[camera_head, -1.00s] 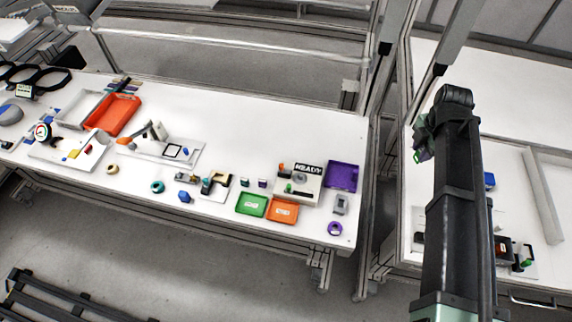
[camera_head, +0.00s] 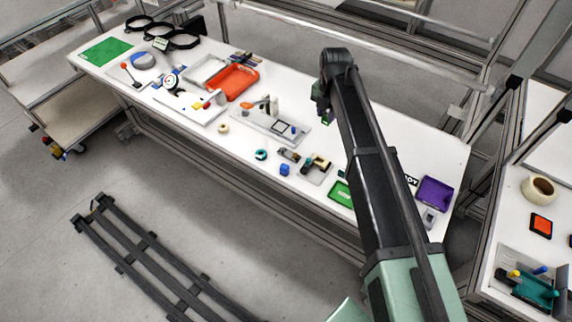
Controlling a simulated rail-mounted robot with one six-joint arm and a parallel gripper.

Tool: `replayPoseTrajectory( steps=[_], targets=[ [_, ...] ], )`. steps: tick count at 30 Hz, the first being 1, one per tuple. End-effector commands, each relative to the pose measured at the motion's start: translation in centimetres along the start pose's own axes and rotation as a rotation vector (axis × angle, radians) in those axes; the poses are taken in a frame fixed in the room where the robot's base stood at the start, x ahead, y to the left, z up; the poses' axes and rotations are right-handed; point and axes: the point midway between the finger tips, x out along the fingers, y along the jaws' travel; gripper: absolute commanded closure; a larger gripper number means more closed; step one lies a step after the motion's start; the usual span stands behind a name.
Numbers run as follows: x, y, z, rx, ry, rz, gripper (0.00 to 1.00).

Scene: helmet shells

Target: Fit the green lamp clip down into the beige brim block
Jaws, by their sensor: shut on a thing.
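My gripper (camera_head: 321,112) hangs from the end of my arm over the long white table, in the upper middle of the head view. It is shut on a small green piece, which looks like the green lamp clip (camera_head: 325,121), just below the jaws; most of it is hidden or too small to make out. The beige brim block (camera_head: 319,160) sits on a pale plate near the table's front edge, below and slightly left of my gripper in the picture. A dark part shows beside the block. The clip and the block are apart.
An orange tray (camera_head: 235,82) stands further back.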

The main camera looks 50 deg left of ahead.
Motion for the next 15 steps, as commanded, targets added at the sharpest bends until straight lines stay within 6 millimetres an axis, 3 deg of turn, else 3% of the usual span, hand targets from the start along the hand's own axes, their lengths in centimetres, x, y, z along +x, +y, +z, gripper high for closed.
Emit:
replayPoseTrajectory(
  steps=[8, 11, 15],
  targets=[
    [0.9, 0.0, 0.0, -0.049, 0.0, 0.0, 0.95],
    [3.4, 0.0, 0.0, -0.049, 0.0, 0.0, 0.95],
    [8.3, 0.0, 0.0, -0.048, 0.0, 0.0, 0.95]
  ],
)
